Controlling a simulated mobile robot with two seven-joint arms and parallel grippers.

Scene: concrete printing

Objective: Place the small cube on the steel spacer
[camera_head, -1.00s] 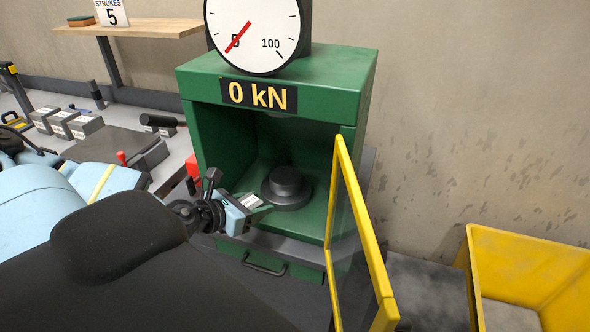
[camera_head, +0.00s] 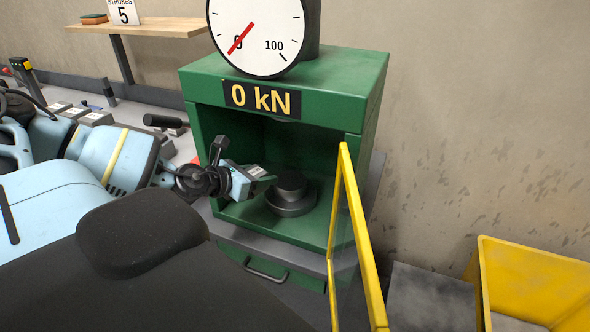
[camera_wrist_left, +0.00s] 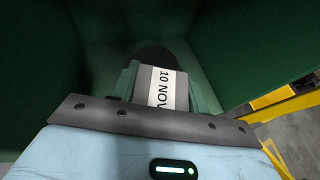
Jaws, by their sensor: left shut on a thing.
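My left gripper (camera_head: 260,179) reaches into the open green press from the left and is shut on the small cube (camera_head: 254,170). The grey cube has a white label reading "10 NOV", seen between the fingers in the left wrist view (camera_wrist_left: 160,86). The steel spacer (camera_head: 291,184) is a dark short cylinder on a wider round plate on the press floor. The gripper is just left of the spacer and seems raised. In the left wrist view a dark round shape (camera_wrist_left: 155,54), probably the spacer, lies beyond the fingers. My right gripper is not in view.
The press (camera_head: 365,95) has side walls and a roof around the spacer. Its yellow-framed door (camera_head: 365,245) stands open at the right. The dial reads near 0 and the display (camera_head: 262,99) shows 0 kN. A yellow bin (camera_head: 540,270) stands at the right.

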